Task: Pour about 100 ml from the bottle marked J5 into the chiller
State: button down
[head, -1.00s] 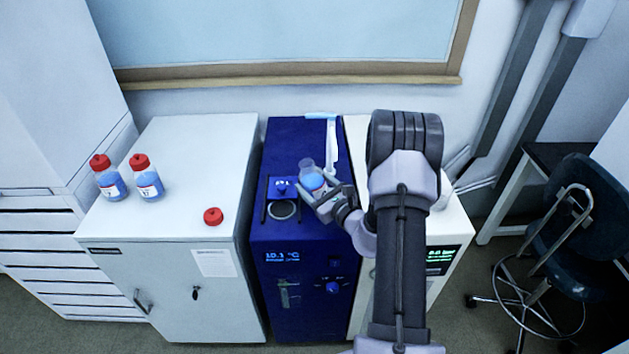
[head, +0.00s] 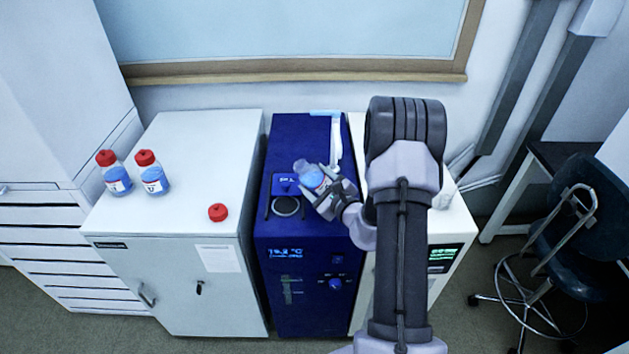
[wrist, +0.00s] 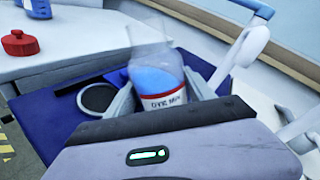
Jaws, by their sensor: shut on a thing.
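My gripper (head: 326,190) is shut on an uncapped bottle of blue liquid (head: 309,176), held above the blue chiller (head: 308,236). In the head view the bottle leans left, its mouth toward the chiller's round opening (head: 286,206). In the wrist view the bottle (wrist: 156,74) sits between the fingers (wrist: 158,100); its red-edged label is only partly readable, so I cannot tell its mark. The opening (wrist: 98,98) is to its left, dark inside. No stream of liquid shows.
Two red-capped bottles of blue liquid (head: 117,181) (head: 153,180) stand on the white cabinet (head: 200,140) at left. A loose red cap (head: 218,212) lies near its right edge. A white and blue upright handle (head: 335,138) stands behind the gripper. A stool (head: 570,220) is at right.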

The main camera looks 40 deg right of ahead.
jog(key=shift+d+n, duration=0.25)
jog(key=shift+n, duration=0.25)
jog(key=shift+s, duration=0.1)
jog(key=shift+d+f+n+g+b, duration=0.1)
jog(key=shift+d+n+g+b, duration=0.05)
jog(key=shift+n+g+b, duration=0.2)
jog(key=shift+s+d+f+n+h, duration=0.1)
jog(key=shift+d+n+h, duration=0.05)
jog(key=shift+n+h, duration=0.4)
jog(key=shift+f+b, duration=0.1)
jog(key=shift+b, duration=0.3)
jog(key=shift+d+n+g, duration=0.1)
jog(key=shift+n+g, duration=0.15)
jog(key=shift+n, duration=0.15)
